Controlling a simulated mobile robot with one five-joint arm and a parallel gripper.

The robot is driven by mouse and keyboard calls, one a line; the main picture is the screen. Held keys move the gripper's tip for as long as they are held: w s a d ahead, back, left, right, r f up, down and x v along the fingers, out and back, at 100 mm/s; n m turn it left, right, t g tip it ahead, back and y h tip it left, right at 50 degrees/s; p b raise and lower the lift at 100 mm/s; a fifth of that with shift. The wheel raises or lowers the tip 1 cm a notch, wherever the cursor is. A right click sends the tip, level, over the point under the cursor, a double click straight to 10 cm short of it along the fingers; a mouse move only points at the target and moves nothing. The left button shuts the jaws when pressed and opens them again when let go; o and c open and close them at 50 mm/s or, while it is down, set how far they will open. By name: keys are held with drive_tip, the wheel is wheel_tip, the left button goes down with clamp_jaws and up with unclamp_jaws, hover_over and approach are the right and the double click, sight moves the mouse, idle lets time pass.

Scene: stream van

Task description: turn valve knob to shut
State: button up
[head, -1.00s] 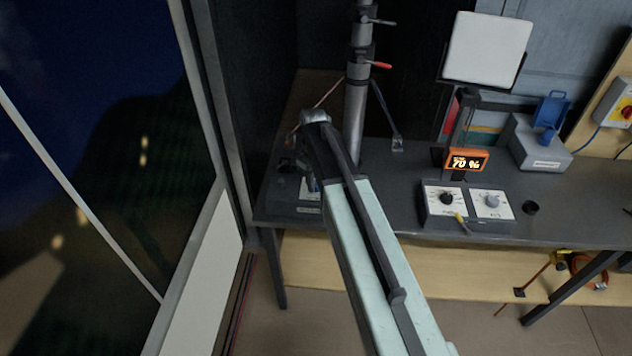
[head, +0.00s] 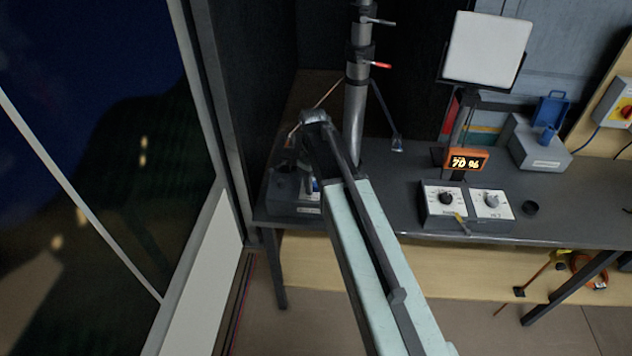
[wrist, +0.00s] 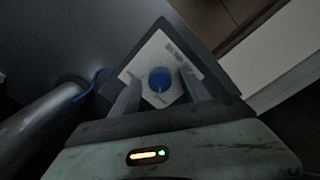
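A round blue knob (wrist: 160,79) sits on a white plate (wrist: 146,62) with dark markings, on a dark box, in the wrist view. My gripper (wrist: 162,84) is open, with one finger on each side of the knob. Gaps show between the fingers and the knob, and I cannot tell how high the fingertips are above the plate. A small pale mark shows just below the knob. In the head view the box (head: 284,190) stands at the left end of the bench, and my arm hides most of its face and my gripper.
The dark bench (head: 390,185) carries a grey mast (head: 355,110) just behind my arm. A control box with two knobs (head: 467,207) and an orange display reading 70 % (head: 466,160) stand to the right. A blue hose (wrist: 93,84) runs beside the knob's box.

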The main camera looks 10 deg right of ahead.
sight(315, 184)
drive_tip(key=shift+r, duration=0.1)
wheel_tip(315, 184, up, 8)
drive_tip(key=p, duration=0.8)
drive_tip(key=shift+s+a, duration=0.1)
drive_tip(key=shift+a, duration=0.05)
drive_tip(key=shift+f, duration=0.2)
drive_tip(key=shift+f, duration=0.15)
drive_tip(key=s+f+m+b, duration=0.1)
drive_tip(key=s+m, duration=0.6)
drive_tip(key=s, duration=0.7)
drive_tip(key=shift+s+d+f+m+b, duration=0.2)
drive_tip(key=shift+d+m+b, duration=0.1)
drive_tip(key=shift+m+b, duration=0.15)
